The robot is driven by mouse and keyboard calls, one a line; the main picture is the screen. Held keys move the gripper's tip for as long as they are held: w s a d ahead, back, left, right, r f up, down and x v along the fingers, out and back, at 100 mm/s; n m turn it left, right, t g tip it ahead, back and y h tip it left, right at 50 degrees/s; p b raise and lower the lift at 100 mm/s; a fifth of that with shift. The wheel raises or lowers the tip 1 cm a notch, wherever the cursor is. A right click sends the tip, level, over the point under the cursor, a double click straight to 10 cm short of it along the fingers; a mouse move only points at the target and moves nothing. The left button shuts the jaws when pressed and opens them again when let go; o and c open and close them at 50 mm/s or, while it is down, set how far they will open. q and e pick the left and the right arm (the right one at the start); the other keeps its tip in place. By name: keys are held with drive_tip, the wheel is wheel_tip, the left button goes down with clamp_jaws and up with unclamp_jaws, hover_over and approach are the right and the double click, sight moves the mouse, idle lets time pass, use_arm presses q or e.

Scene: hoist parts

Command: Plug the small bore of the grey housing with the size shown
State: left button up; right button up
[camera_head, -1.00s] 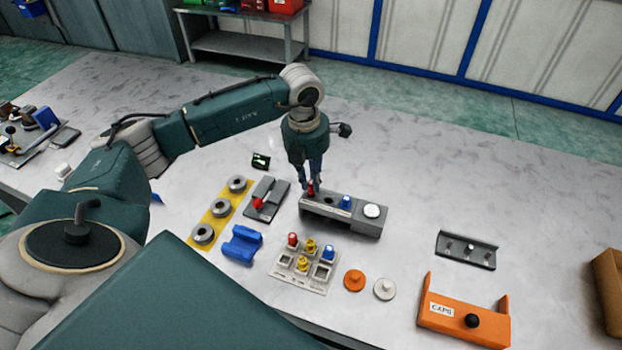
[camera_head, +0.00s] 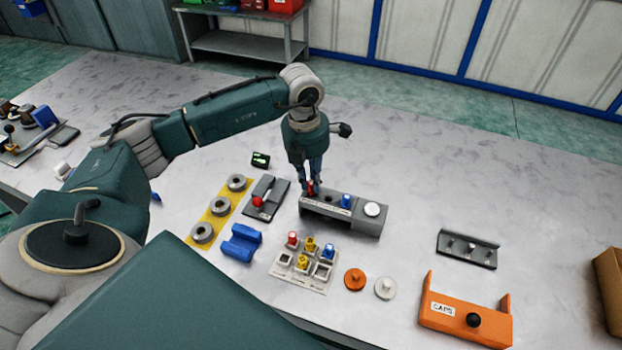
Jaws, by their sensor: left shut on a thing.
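The grey housing (camera_head: 322,207) stands on the table, with a dark open bore, a blue plug (camera_head: 346,200) and a white round cap (camera_head: 372,209) along its top. My left gripper (camera_head: 312,186) points down over the housing's left end, shut on a red plug (camera_head: 310,188). The red plug is at the housing's top; I cannot tell how deep it sits. A plug tray (camera_head: 283,271) in front holds red, yellow and blue plugs, with some cells empty. A small dark display (camera_head: 261,160) with a green sign stands behind; its sign is too small to read. My right gripper is not in view.
Left of the housing are a grey fixture with a red knob (camera_head: 258,202), a yellow strip (camera_head: 210,228) with grey rings and a blue block (camera_head: 241,243). In front lie an orange disc (camera_head: 355,279) and a pale disc (camera_head: 385,288). An orange CAPS holder (camera_head: 440,312) stands right.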

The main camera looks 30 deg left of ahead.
use_arm(q)
drive_tip(key=shift+f+b, duration=0.4)
drive_tip(key=shift+f, duration=0.2)
drive_tip(key=shift+f, duration=0.1)
idle(1.4)
drive_tip(key=shift+f+b, duration=0.1)
drive_tip(key=shift+b, duration=0.45)
idle(1.4)
idle(0.4)
drive_tip(key=o, duration=0.9)
drive_tip(key=shift+r+p, duration=2.2)
drive_tip(key=shift+r, duration=1.35)
drive_tip(key=shift+s+f, duration=0.1)
drive_tip(key=shift+f, duration=0.05)
